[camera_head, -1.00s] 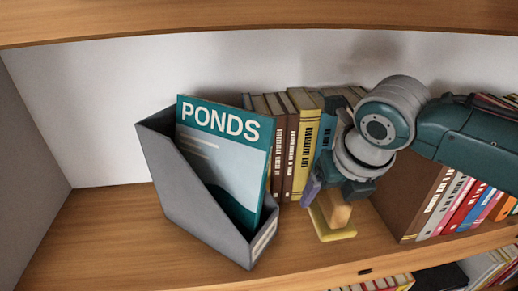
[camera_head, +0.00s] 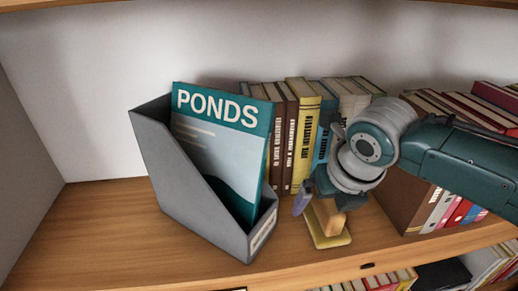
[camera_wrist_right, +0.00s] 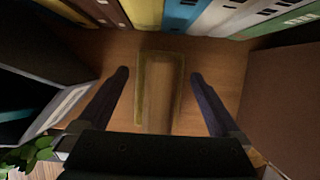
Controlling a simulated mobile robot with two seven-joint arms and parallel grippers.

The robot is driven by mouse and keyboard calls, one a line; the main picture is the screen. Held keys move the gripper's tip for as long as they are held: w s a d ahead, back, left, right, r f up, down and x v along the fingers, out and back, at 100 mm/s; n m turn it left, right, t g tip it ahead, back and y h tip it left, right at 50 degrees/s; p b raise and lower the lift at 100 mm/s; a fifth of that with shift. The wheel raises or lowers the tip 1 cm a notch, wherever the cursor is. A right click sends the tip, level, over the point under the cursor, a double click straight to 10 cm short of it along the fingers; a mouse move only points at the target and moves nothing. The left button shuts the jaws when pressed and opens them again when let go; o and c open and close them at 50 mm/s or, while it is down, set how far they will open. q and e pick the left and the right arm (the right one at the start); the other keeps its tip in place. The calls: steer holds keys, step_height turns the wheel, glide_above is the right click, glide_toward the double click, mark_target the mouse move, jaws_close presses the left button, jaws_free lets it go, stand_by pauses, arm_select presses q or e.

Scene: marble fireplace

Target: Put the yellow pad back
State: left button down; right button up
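The yellow pad (camera_head: 333,241) lies flat on the wooden shelf in front of the row of books, with a tan wooden block on top of it. In the right wrist view the pad (camera_wrist_right: 176,72) is centred below the hand. My right gripper (camera_head: 325,204) is over it, pointing down. In the right wrist view its two fingers (camera_wrist_right: 159,75) are apart, one on each side of the block, with gaps on both sides. The gripper is open and holds nothing. My left gripper is not in view.
A grey magazine holder (camera_head: 178,178) with a "PONDS" magazine (camera_head: 222,140) stands left of the pad. Upright books (camera_head: 304,130) stand behind it. A brown box-like side (camera_head: 400,203) with more books is to the right. The shelf's left part (camera_head: 90,230) is clear.

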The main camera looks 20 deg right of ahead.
steer(key=p+v, duration=0.6)
steer(key=v, duration=0.6)
steer(key=shift+s+a+m, duration=0.2)
steer(key=shift+s+m, duration=0.05)
steer(key=shift+m, duration=0.05)
steer(key=s+a+r+m, duration=0.1)
steer(key=s+a+m, duration=0.1)
steer(key=s+m, duration=0.6)
steer(key=s+a+r+m+y, duration=0.1)
steer(key=s+a+m, duration=0.2)
steer(key=m, duration=1.9)
steer(key=s, duration=0.5)
steer(key=shift+s+m+g, duration=0.3)
steer(key=shift+s+m, duration=0.05)
steer(key=shift+m, duration=0.05)
steer(key=shift+a, duration=0.1)
